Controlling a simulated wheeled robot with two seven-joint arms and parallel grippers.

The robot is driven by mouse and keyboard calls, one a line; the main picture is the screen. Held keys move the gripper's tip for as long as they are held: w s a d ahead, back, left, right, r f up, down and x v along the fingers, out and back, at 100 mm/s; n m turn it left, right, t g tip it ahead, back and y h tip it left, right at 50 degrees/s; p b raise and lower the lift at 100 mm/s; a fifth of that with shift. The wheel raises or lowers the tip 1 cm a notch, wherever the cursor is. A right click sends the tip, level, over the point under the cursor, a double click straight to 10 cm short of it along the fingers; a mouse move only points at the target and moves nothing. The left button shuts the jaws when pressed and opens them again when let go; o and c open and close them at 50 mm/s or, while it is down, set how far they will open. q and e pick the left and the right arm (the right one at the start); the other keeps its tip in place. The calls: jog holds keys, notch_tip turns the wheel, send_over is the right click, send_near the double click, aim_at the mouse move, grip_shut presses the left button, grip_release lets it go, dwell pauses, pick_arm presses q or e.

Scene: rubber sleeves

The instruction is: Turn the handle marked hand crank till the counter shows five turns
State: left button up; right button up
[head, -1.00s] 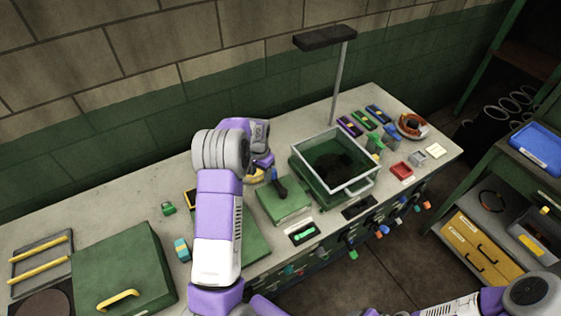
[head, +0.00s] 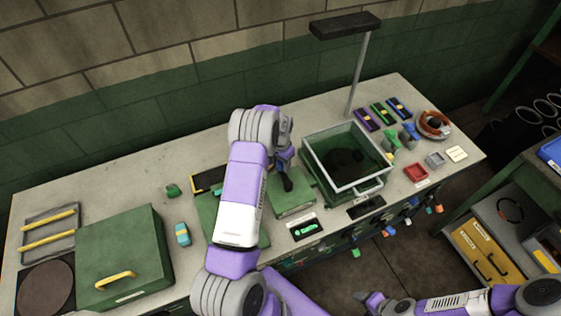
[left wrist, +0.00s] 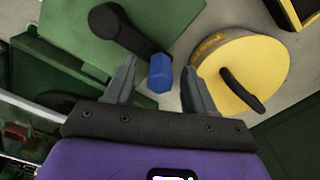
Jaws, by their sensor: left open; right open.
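The crank is a dark arm on a green box (head: 292,203), partly hidden by my left gripper in the head view. The left wrist view shows the crank arm (left wrist: 128,30) ending in a blue grip (left wrist: 160,76). My left gripper (head: 287,158) is over the crank. In the left wrist view my left gripper (left wrist: 158,88) is open, with the blue grip between its fingertips, apart from both. A black panel with a green mark (head: 305,228) lies in front of the box; I cannot read it. My right gripper (head: 370,302) is open, low at the front edge.
A yellow disc with a black lever (left wrist: 238,72) is beside the crank. A glass-walled green bin (head: 346,187) stands right of it, near a post with a dark lamp head (head: 345,25). A green lidded box (head: 125,255) is at left. Small coloured parts lie at right.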

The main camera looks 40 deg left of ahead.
pick_arm(q)
jog(key=shift+s, duration=0.1)
grip_shut()
dwell(0.4)
